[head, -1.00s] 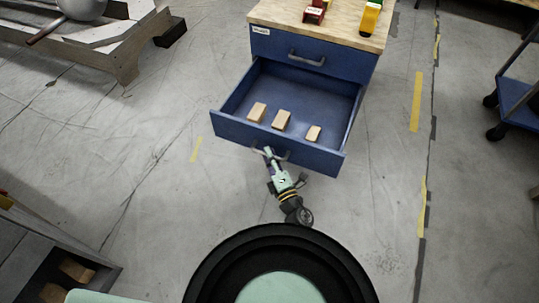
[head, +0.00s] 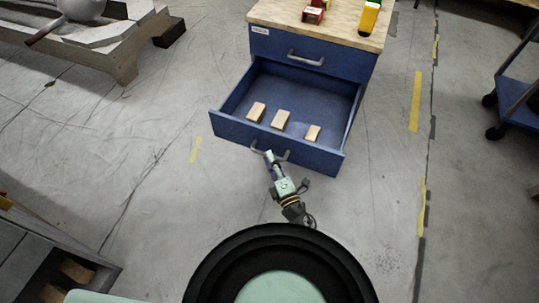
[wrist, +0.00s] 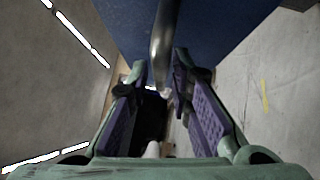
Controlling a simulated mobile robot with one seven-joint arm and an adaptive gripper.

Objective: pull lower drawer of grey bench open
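The bench is blue with a wooden top (head: 330,22). Its lower drawer (head: 300,90) is pulled well out, and the upper drawer (head: 345,62) is shut. The lower drawer's bar handle (head: 285,156) is on its front face. My gripper (head: 268,154) is at this handle, in front of the drawer. In the wrist view the purple-padded fingers of my gripper (wrist: 160,85) stand apart, with the grey handle (wrist: 163,42) between and ahead of their tips. Gaps show beside the handle, so it is not clasped.
Three wooden blocks (head: 281,120) lie in the lower drawer. A red item (head: 312,14) and a yellow item (head: 369,18) stand on the top. A wooden frame (head: 125,60) is at upper left, a blue cart (head: 518,100) at right. Floor beside the drawer is clear.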

